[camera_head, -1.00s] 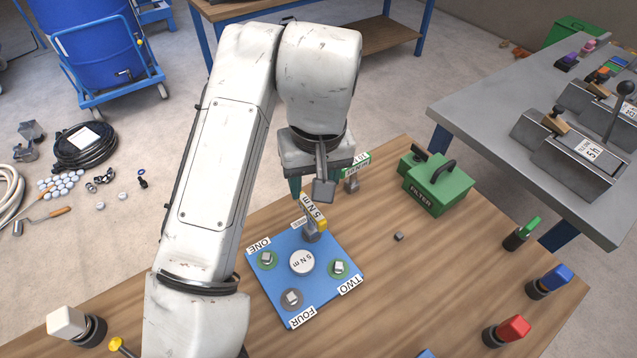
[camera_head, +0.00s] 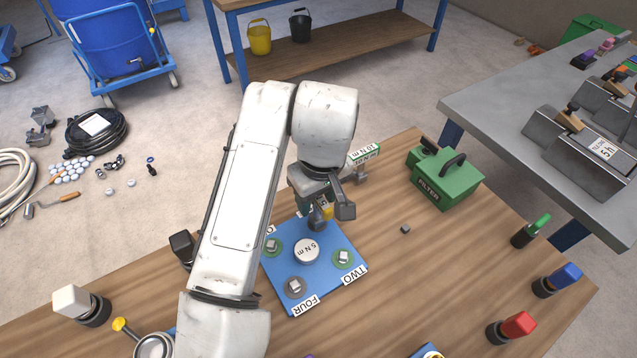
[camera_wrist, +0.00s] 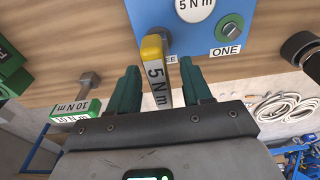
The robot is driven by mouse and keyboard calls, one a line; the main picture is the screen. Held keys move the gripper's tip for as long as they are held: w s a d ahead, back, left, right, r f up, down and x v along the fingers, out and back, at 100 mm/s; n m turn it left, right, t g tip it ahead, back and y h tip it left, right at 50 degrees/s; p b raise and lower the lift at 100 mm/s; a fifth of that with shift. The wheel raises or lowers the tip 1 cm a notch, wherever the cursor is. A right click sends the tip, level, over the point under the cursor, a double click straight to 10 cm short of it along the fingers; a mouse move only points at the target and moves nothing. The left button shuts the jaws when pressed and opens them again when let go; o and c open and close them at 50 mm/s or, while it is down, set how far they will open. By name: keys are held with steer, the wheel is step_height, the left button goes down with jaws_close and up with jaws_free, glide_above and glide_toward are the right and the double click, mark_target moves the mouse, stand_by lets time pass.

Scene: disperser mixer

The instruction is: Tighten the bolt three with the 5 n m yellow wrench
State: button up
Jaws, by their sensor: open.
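The 5 N m wrench, with a yellow end and a white label, shows in the wrist view (camera_wrist: 157,75) and partly in the head view (camera_head: 327,212). Its socket end stands at the bolt three corner of the blue plate (camera_head: 325,286) and hides that bolt. The three label (camera_wrist: 171,59) is partly covered. My gripper (camera_wrist: 159,70) is open, with one teal finger on each side of the wrench handle and gaps visible. In the head view, my gripper (camera_head: 313,203) is low over the wrench and hides much of it.
Bolt one (camera_head: 272,246) and bolt two (camera_head: 343,256) have green rings; bolt four (camera_head: 295,287) has a grey one. A green-labelled 10 N m wrench (camera_head: 363,153) stands behind, near a green filter box (camera_head: 445,178). The table right of the plate is mostly clear.

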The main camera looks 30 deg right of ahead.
steer(key=shift+w+f, duration=0.1)
steer(key=shift+f, duration=0.65)
steer(key=shift+c, duration=0.2)
jaws_close()
steer(key=shift+c, duration=2.3)
jaws_free()
jaws_close()
steer(key=m, duration=0.5)
steer(key=shift+m+h+b, duration=0.3)
steer(key=shift+m+b, duration=0.05)
steer(key=shift+m, duration=0.05)
